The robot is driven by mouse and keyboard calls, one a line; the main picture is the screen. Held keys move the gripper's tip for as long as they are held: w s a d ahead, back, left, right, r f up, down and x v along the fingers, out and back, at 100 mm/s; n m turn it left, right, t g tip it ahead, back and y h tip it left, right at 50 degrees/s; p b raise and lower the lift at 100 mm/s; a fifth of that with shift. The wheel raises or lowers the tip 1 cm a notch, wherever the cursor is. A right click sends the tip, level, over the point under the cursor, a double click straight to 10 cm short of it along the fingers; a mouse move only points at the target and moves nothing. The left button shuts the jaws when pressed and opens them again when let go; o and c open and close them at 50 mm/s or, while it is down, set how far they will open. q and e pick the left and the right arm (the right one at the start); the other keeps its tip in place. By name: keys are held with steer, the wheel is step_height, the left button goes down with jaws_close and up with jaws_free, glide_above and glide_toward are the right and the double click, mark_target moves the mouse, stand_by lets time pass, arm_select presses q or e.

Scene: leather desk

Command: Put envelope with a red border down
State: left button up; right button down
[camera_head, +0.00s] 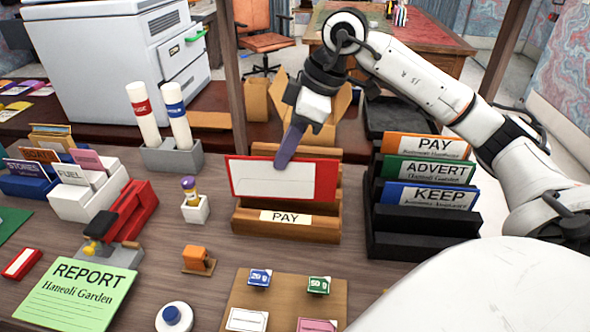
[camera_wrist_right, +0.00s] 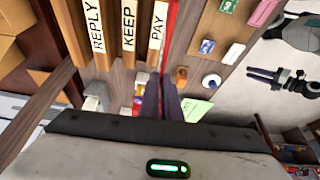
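The envelope with a red border (camera_head: 270,180) is white-faced and upright, held at its top edge by my right gripper (camera_head: 290,148). In the right wrist view the envelope (camera_wrist_right: 171,38) is a thin red edge beside the PAY label, running up from the fingertips. The wooden rack (camera_head: 285,232) has its PAY label showing just below the envelope, which hides the parts behind. I cannot tell whether its lower edge is in a slot. My left gripper (camera_wrist_right: 262,75) shows small and empty in the right wrist view, its fingers seeming apart.
A black rack (camera_head: 425,245) with PAY, ADVERT and KEEP envelopes stands close at the right. A grey holder (camera_head: 172,158) with two white tubes and a small white stand (camera_head: 195,210) are at the left. A board (camera_head: 285,292) with stamps lies in front.

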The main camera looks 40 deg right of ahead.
steer(key=w+d+p, duration=0.4)
steer(key=w+d, duration=0.7)
steer(key=d, duration=0.3)
step_height(320, 180, down, 7)
steer(key=shift+d+m+p, duration=0.15)
steer(key=shift+m+p, duration=0.15)
steer(key=shift+p, duration=0.05)
steer(key=shift+w+f, duration=0.1)
steer(key=shift+f, duration=0.05)
steer(key=c, duration=2)
jaws_free()
steer(key=shift+b+v, duration=0.3)
steer(key=shift+v, duration=3.55)
